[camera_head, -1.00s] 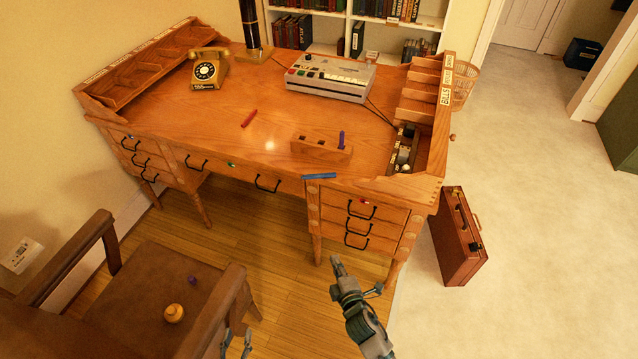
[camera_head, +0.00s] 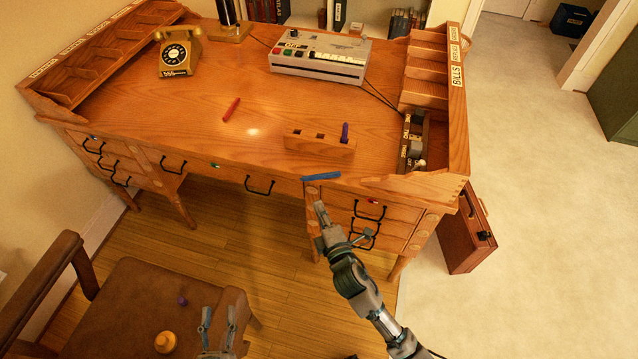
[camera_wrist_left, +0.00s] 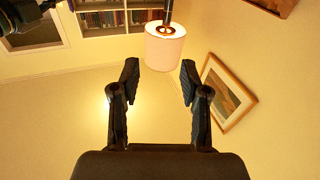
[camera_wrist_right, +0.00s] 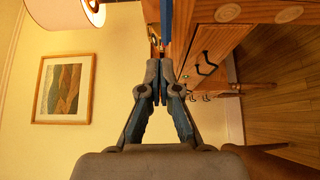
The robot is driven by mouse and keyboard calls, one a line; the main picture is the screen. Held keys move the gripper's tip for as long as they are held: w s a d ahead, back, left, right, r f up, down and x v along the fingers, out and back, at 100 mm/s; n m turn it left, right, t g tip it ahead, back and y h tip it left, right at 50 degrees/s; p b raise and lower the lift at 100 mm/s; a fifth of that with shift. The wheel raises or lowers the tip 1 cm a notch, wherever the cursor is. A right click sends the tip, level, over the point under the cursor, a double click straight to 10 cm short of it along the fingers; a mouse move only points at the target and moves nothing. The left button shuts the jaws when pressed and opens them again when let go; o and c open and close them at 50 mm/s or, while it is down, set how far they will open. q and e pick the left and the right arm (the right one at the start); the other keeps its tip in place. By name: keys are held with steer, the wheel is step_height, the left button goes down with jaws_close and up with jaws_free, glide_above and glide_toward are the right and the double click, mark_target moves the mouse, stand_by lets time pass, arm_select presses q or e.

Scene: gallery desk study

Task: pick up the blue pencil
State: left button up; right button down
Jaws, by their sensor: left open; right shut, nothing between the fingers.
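The blue pencil (camera_head: 321,177) lies on the desk (camera_head: 200,120) at its front edge, in front of the wooden pencil block (camera_head: 320,145). It also shows as a blue strip at the top of the right wrist view (camera_wrist_right: 167,20). My right gripper (camera_head: 321,208) is shut and empty, just in front of and below the pencil, apart from it in the head view. Its shut fingers also show in the right wrist view (camera_wrist_right: 162,98). My left gripper (camera_head: 219,318) is open and empty, low over the chair, away from the desk; its fingers are spread in the left wrist view (camera_wrist_left: 160,85).
A purple pencil (camera_head: 345,132) stands in the block. A red pencil (camera_head: 231,110) lies on the desk. A telephone (camera_head: 177,53), a tape machine (camera_head: 320,58) and a side organiser (camera_head: 440,90) stand further back. A chair (camera_head: 130,300) and a briefcase (camera_head: 466,232) flank the desk front.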

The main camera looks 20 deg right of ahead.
mark_target(323, 177)
steer(key=w+d, duration=0.1)
steer(key=w, duration=0.1)
steer(key=w+d+b, duration=0.1)
steer(key=w, duration=0.2)
steer(key=w+d+b, duration=0.1)
steer(key=w, duration=0.1)
steer(key=shift+w+d+f, duration=0.25)
steer(key=shift+f, duration=0.05)
steer(key=shift+w, duration=0.1)
steer(key=shift+a+r, duration=0.15)
steer(key=shift+a, duration=0.15)
steer(key=shift+w+d+r+p, duration=0.15)
steer(key=shift+w+d+p, duration=0.3)
steer(key=shift+p, duration=0.05)
steer(key=shift+w+d, duration=0.2)
steer(key=shift+d, duration=0.1)
steer(key=shift+w+d, duration=0.1)
steer(key=shift+d, duration=0.2)
arm_select(q)
steer(key=shift+d+r+t, duration=0.25)
steer(key=shift+r+t, duration=0.2)
steer(key=shift+r, duration=0.05)
steer(key=shift+d+r+t, duration=0.2)
steer(key=shift+r+t, duration=0.25)
steer(key=shift+r, duration=0.05)
arm_select(e)
steer(key=shift+a+f, duration=0.1)
steer(key=shift+f, duration=0.1)
